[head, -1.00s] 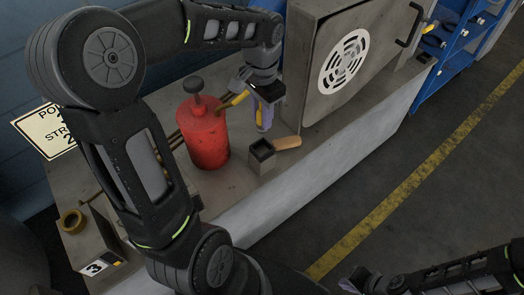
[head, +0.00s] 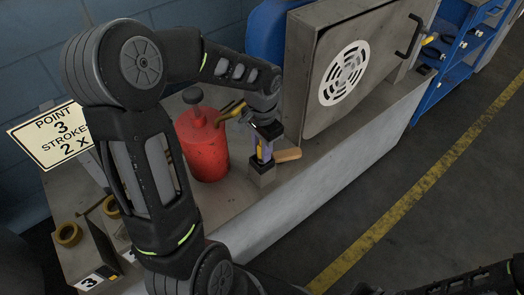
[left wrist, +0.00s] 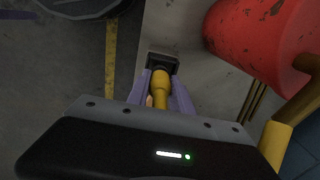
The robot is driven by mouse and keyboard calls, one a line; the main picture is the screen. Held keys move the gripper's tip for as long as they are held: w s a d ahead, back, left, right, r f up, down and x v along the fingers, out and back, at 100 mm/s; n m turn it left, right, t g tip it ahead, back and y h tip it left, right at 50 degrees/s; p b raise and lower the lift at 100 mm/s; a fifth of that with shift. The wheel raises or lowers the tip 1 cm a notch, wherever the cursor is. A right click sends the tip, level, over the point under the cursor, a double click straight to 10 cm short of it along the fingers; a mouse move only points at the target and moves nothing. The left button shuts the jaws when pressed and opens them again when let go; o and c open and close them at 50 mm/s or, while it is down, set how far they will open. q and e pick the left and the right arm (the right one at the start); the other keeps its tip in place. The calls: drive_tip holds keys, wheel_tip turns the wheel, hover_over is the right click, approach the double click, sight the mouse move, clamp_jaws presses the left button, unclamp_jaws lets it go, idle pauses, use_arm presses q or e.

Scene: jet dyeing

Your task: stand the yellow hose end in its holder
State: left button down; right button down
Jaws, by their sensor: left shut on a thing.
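My left gripper (head: 262,156) points down with its purple fingers shut on the yellow hose end. The yellow hose end (left wrist: 160,86) shows between the fingers in the left wrist view, its rounded part toward the holder. The holder (head: 262,175) is a small dark grey square block with an open top, on the grey bench. It also shows in the left wrist view (left wrist: 163,62). The fingertips are right at the holder's top. Whether the hose end's tip is inside the opening is hidden. Of my right arm, only dark links show at the lower right.
A red canister (head: 203,150) with a dark knob stands just left of the gripper. A wooden-coloured piece (head: 287,155) lies right of the holder. A grey machine housing with a white round vent (head: 345,73) stands behind.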

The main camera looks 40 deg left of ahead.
use_arm(q)
drive_tip(key=shift+f, duration=0.4)
drive_tip(key=shift+f, duration=0.15)
drive_tip(key=c, duration=1.1)
unclamp_jaws()
drive_tip(key=shift+c, duration=0.2)
drive_tip(key=shift+r, duration=0.2)
wheel_tip(320, 180, up, 12)
drive_tip(key=shift+f+p, duration=0.1)
drive_tip(key=shift+p, duration=0.85)
